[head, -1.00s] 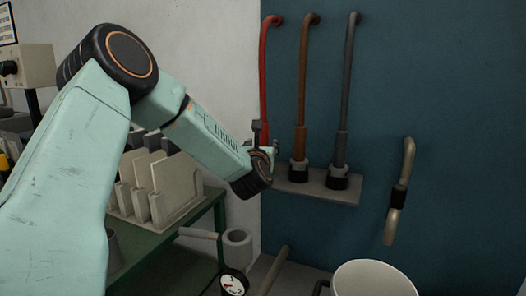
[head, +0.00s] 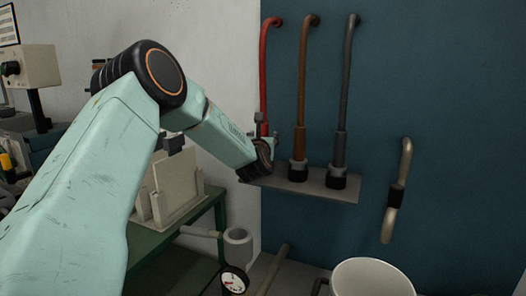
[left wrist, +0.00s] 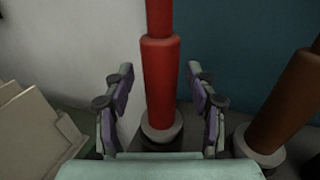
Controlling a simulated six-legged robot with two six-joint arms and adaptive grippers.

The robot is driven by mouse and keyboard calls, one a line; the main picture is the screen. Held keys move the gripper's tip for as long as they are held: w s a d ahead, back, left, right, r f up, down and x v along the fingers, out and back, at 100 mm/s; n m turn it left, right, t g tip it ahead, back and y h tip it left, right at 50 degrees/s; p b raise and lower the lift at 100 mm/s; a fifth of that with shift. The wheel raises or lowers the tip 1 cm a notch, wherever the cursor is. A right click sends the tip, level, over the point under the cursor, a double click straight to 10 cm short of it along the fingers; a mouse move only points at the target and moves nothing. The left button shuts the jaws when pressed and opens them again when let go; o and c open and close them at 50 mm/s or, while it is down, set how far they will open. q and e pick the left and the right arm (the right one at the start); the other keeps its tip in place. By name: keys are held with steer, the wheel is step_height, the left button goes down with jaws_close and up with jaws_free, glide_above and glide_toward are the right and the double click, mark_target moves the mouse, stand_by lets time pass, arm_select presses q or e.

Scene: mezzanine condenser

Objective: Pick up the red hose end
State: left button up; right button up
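The red hose (head: 264,75) hangs down the wall on the left of three hoses in the head view. In the left wrist view its thicker red end (left wrist: 160,90) stands upright in a grey collar (left wrist: 162,132). My left gripper (left wrist: 160,90) is open, with one finger on each side of the red end and a visible gap on both sides. In the head view my left wrist hides the lower part of the red hose, and the gripper (head: 275,140) is mostly hidden. My right gripper is in neither view.
A brown hose (head: 301,90) and a grey hose (head: 345,90) stand close to the right on the same grey shelf (head: 310,187). A bent pipe handle (head: 397,190) is on the blue wall. A white bucket (head: 372,280) and a green table (head: 150,240) are below.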

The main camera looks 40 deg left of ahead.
arm_select(q)
steer(key=shift+w+f, duration=0.1)
steer(key=shift+c, duration=1.4)
steer(key=shift+d, duration=0.1)
steer(key=c, duration=0.4)
jaws_close()
